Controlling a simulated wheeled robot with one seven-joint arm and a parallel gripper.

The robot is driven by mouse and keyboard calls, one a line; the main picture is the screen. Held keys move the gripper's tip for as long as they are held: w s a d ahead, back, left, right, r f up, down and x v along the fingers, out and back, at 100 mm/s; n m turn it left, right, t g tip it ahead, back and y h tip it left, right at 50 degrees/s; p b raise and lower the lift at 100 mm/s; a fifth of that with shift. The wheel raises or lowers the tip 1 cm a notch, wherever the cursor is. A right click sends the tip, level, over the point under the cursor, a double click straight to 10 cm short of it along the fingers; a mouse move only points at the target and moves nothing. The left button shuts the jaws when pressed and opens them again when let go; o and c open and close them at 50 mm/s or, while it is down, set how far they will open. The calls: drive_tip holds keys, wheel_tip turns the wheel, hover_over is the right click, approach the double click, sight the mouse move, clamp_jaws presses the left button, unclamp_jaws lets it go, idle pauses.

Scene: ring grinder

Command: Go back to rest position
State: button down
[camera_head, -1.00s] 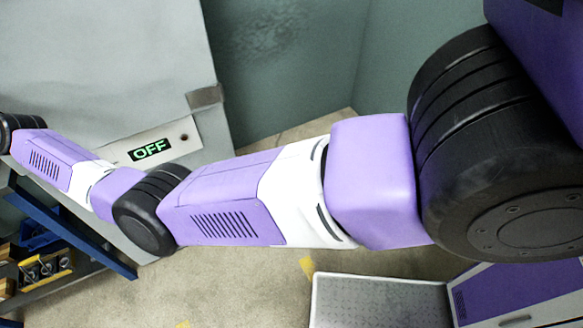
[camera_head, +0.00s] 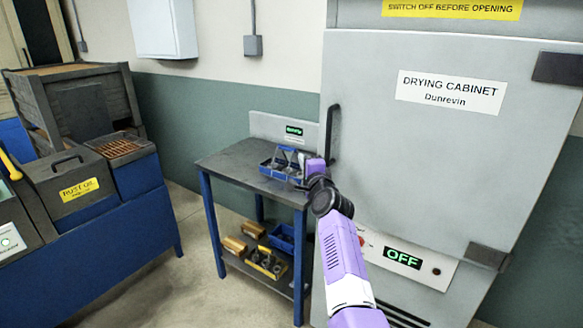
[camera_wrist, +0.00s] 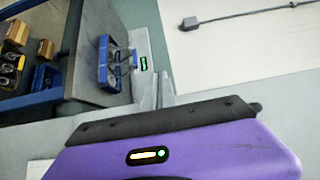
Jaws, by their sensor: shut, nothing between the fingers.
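My purple arm reaches up from the bottom of the head view, in front of the drying cabinet (camera_head: 415,150). Its end is beside the blue tray on the workbench, where the gripper's fingers are too small to make out. In the wrist view my gripper (camera_wrist: 163,92) shows its two grey fingers close together, shut and empty, above the purple hand. The blue tray (camera_wrist: 103,62) is to the left of the fingers, apart from them in the picture. The cabinet door is closed and its display (camera_head: 402,258) reads OFF.
The workbench (camera_head: 232,170) has a lower shelf with wooden blocks and a yellow-and-black holder (camera_head: 266,262). The cabinet's vertical handle (camera_head: 333,132) is close to my arm. A rust oil box (camera_head: 78,187) stands on a blue bench at left. Open floor (camera_head: 195,270) lies between.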

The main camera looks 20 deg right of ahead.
drive_tip(key=s+a, duration=0.3)
drive_tip(key=a, duration=0.2)
drive_tip(key=shift+s, duration=0.2)
wheel_tip(320, 180, up, 5)
drive_tip(key=s+d+n+t+h, duration=0.1)
drive_tip(key=s+d+n+h, duration=0.1)
drive_tip(key=s+n, duration=0.1)
drive_tip(key=s+d+f+n+t, duration=0.25)
drive_tip(key=s+n, duration=0.25)
drive_tip(key=s, duration=0.3)
drive_tip(key=s+a+f+n+g+y, duration=0.1)
drive_tip(key=s+a+f+n, duration=0.3)
drive_tip(key=s, duration=1.4)
drive_tip(key=s+a+f+n+g+y, duration=0.2)
drive_tip(key=s+f, duration=0.4)
drive_tip(key=s, duration=1.3)
drive_tip(key=s+a+f+n+g+y, duration=0.1)
drive_tip(key=s+a+f+n+g, duration=0.2)
drive_tip(key=s, duration=1.5)
drive_tip(key=a+f+n, duration=0.2)
drive_tip(key=a, duration=0.1)
drive_tip(key=shift+s+a+n+y, duration=0.15)
drive_tip(key=shift+s+n+y, duration=0.15)
drive_tip(key=shift+s, duration=0.1)
drive_tip(key=c, duration=2.2)
unclamp_jaws()
drive_tip(key=shift+g, duration=0.25)
